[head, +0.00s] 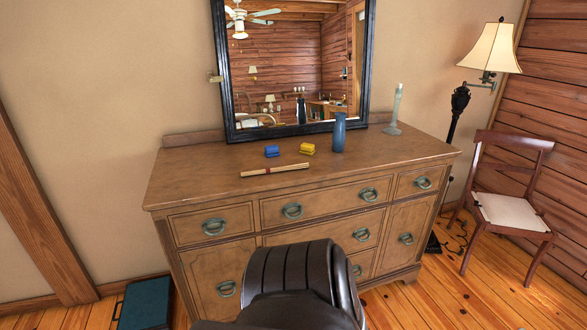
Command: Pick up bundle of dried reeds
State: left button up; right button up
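The bundle of dried reeds (275,170) is a thin, pale tan stick shape with darker reddish bands. It lies flat on top of the wooden dresser (200,176), left of the middle and a little back from the front edge. Neither of my grippers shows in the head view. A dark, rounded part of my own body fills the bottom middle and hides part of the dresser's lower front.
A mirror (228,75) stands at the back. A chair (511,208) and floor lamp (491,48) stand right.

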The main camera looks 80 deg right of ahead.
aim_at(306, 165)
jog(key=z, duration=0.9)
jog(key=i, duration=0.85)
jog(key=z, duration=1)
